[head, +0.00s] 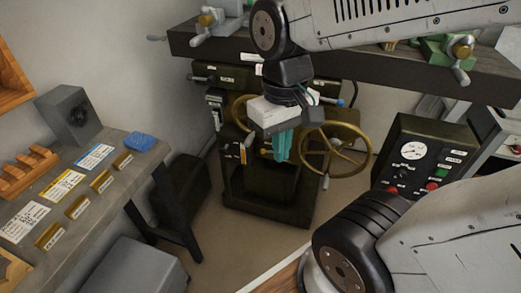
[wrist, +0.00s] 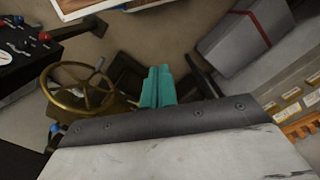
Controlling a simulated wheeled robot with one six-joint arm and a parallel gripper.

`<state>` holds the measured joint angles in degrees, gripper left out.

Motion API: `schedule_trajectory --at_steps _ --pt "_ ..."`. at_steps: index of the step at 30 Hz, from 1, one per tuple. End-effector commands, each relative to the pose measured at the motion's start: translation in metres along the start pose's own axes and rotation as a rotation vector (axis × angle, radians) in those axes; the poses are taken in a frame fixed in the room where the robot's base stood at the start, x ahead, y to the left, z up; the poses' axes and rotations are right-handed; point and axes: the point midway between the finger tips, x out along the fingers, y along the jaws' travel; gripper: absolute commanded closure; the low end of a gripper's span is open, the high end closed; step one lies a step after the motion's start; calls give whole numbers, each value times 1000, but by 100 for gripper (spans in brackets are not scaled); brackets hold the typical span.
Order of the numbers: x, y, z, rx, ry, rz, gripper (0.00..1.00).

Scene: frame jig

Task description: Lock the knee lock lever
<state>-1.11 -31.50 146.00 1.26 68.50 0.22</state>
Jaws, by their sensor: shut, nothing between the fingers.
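My gripper (head: 283,158) has teal fingers, shut together with nothing between them. It points down in front of the dark green machine knee (head: 268,212), beside the large brass handwheel (head: 357,152). In the wrist view the shut fingers (wrist: 157,88) are at the centre, with the handwheel (wrist: 78,90) to their left. I cannot tell for certain which part is the knee lock lever. A small lever with a blue end (head: 340,102) sticks out right of my wrist; a blue knob (wrist: 55,128) also shows in the wrist view. My gripper hides part of the machine front.
A dark machine table (head: 210,48) with clamps spans the top. A control panel (head: 420,155) with a gauge stands at right. A workbench (head: 118,160) with labelled blocks is at left, and a grey box (head: 125,270) is below it. The floor (head: 225,245) in front of the machine is clear.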

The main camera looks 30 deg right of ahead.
Motion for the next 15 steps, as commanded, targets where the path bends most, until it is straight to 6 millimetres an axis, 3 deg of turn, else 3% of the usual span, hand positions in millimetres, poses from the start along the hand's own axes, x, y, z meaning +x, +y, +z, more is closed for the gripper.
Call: schedule_trajectory --at_steps 8,15 --pt "83 -26 -68 84 -120 -78 100" --pt "177 -45 -136 277 -65 -124 100"
